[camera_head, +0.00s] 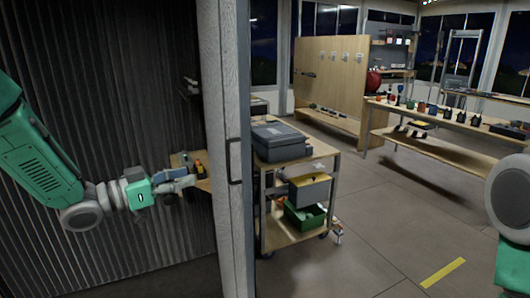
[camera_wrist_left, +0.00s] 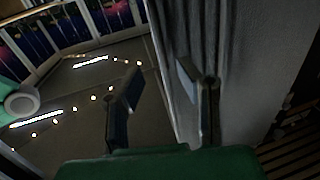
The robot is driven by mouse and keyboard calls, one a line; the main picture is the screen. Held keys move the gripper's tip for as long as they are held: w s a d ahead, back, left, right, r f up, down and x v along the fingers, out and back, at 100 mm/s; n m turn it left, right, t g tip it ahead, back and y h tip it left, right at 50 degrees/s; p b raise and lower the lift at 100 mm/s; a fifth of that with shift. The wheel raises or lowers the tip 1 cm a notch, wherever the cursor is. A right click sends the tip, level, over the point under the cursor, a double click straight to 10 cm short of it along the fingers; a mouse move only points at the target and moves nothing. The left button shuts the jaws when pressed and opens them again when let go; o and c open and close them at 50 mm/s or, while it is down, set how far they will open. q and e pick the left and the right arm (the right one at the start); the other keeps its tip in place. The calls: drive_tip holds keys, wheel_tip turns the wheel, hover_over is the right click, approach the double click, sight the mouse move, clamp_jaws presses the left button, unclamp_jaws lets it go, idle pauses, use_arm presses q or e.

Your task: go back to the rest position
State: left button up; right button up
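My left arm comes in from the left in front of the dark corrugated wall. Its gripper (camera_head: 180,183) is near a small wooden ledge (camera_head: 203,184) with small dark and orange items on it. In the left wrist view the two fingers (camera_wrist_left: 160,78) are spread apart, with nothing visible between them. I cannot tell whether the gripper touches the ledge. Part of my right arm shows at the right edge of the head view; its gripper is out of view.
A pale post (camera_head: 222,120) with a dark handle stands just right of my left gripper. Beyond it is a cart (camera_head: 325,155) with a grey toolbox (camera_head: 279,141) and a green crate (camera_head: 305,216). A long bench (camera_head: 455,122) holds several items. Floor in front is clear.

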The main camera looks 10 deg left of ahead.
use_arm(q)
drive_tip(key=s+d+f+n+g+y+b, duration=0.1)
drive_tip(key=s+f+n+g+y+b, duration=0.25)
drive_tip(key=f, duration=1.05)
drive_tip(key=s+d+f+n+y, duration=0.15)
drive_tip(key=s+f+y, duration=0.4)
drive_tip(key=f, duration=0.75)
drive_tip(key=s+a+f+n+g+y+b, duration=0.1)
drive_tip(key=s+f+g, duration=0.3)
drive_tip(key=s+f, duration=0.4)
drive_tip(key=s+a+f+n+g+y+b, duration=0.1)
drive_tip(key=s+f+g, duration=0.4)
drive_tip(key=s, duration=1.6)
wheel_tip(320, 180, down, 3)
drive_tip(key=shift+s+a+r+n+y+b, duration=0.15)
drive_tip(key=shift+s+n+y+b, duration=0.25)
drive_tip(key=shift+n+y+b, duration=0.3)
drive_tip(key=shift+w, duration=0.15)
